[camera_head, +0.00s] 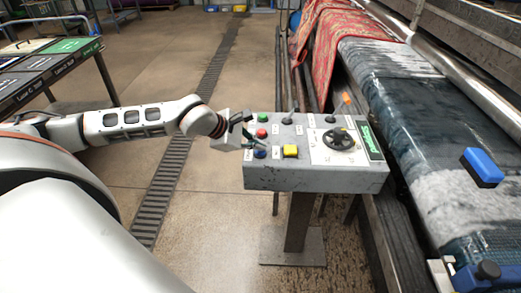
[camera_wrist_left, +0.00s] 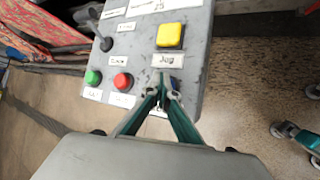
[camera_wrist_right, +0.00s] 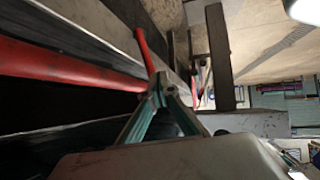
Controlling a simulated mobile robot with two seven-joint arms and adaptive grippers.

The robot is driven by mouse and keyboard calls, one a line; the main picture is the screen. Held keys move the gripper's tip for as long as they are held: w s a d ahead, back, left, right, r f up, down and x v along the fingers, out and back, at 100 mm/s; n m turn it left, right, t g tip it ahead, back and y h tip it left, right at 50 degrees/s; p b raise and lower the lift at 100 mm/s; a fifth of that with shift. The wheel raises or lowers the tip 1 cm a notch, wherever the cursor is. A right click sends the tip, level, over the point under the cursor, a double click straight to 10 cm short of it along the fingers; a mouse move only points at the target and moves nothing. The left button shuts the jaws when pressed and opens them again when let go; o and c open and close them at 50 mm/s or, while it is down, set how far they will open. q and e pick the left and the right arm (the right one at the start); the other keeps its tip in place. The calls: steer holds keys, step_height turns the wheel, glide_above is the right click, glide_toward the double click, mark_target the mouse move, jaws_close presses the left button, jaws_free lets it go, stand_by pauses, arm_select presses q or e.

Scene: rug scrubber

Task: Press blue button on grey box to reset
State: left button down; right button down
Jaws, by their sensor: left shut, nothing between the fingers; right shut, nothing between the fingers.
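The grey control box (camera_head: 315,178) stands on a post in the middle of the head view. Its blue button (camera_head: 260,154) is at the near left corner. My left gripper (camera_head: 249,141) is shut and empty, with its tips right by this button. In the left wrist view the shut fingertips (camera_wrist_left: 163,90) cover most of the blue button (camera_wrist_left: 176,86); I cannot tell whether they touch it. A yellow button (camera_wrist_left: 170,36), a red button (camera_wrist_left: 122,82) and a green button (camera_wrist_left: 93,77) are close by. My right gripper (camera_wrist_right: 159,88) is shut and empty, away from the box.
A black knob (camera_head: 339,138) and levers sit on the same panel. To the right is a machine with a wet rug (camera_head: 430,130) and a blue brush (camera_head: 482,167). A table with labelled boards (camera_head: 40,68) is at left. The floor between is clear.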

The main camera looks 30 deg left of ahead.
mark_target(258, 152)
steer(key=shift+r, duration=0.1)
stand_by(0.3)
arm_select(q)
steer(key=shift+r+p, duration=0.5)
steer(key=shift+r, duration=0.4)
arm_select(e)
steer(key=shift+w+r, duration=0.3)
steer(key=shift+r, duration=0.3)
arm_select(q)
steer(key=shift+r, duration=0.1)
arm_select(e)
steer(key=shift+r, duration=0.1)
